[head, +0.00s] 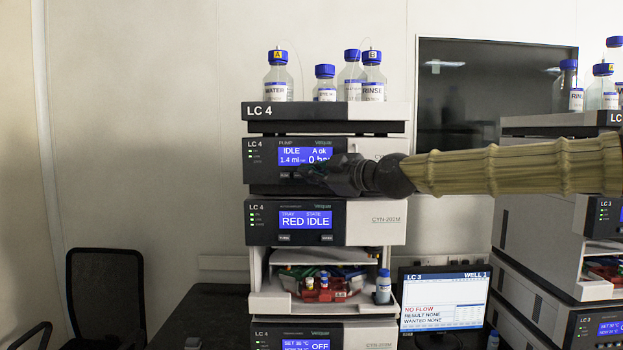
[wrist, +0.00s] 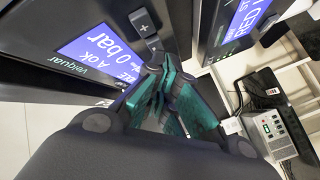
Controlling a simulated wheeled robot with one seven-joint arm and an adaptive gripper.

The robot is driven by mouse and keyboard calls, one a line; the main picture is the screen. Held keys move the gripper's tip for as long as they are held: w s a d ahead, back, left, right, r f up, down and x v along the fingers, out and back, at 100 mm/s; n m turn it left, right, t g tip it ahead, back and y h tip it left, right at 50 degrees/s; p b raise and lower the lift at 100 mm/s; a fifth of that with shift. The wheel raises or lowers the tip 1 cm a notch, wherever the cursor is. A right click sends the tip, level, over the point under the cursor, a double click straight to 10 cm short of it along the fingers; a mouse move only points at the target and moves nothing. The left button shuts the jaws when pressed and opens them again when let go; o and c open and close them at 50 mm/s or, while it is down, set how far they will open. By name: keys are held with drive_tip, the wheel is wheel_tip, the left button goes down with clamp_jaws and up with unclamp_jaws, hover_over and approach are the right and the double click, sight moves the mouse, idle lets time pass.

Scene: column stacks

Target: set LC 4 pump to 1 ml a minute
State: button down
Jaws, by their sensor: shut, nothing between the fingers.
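The LC 4 pump (head: 260,172) is the dark upper module of the stack marked LC 4. Its blue display (head: 305,156) reads IDLE, A ok, 1.4 ml and 0 bar; the end of the lower line is partly covered. My gripper (head: 308,175) is at the pump's front, just below the display. In the wrist view my gripper (wrist: 160,68) is shut and empty, its teal fingertips close to a dark key plate with plus and minus marks (wrist: 146,32). I cannot tell whether the tips touch it. The display (wrist: 95,50) shows there tilted.
Below the pump is the RED IDLE module (head: 265,225), then a shelf of coloured vials. Bottles, including WATER (head: 278,78), stand on top. A monitor (head: 443,300) reads LC 3, NO FLOW. Another stack stands at right; a dark chair (head: 105,290) is at lower left.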

drive_tip(key=shift+s, duration=0.55)
drive_tip(key=shift+b, duration=0.3)
drive_tip(key=shift+s+b, duration=1)
drive_tip(key=shift+s, duration=1.5)
drive_tip(key=s+m+p, duration=0.1)
drive_tip(key=m, duration=1.1)
drive_tip(key=s+m+p, duration=0.1)
drive_tip(key=m, duration=1.1)
drive_tip(key=s+m+p, duration=0.1)
drive_tip(key=m+p, duration=0.1)
drive_tip(key=m, duration=1)
drive_tip(key=shift+s, duration=0.4)
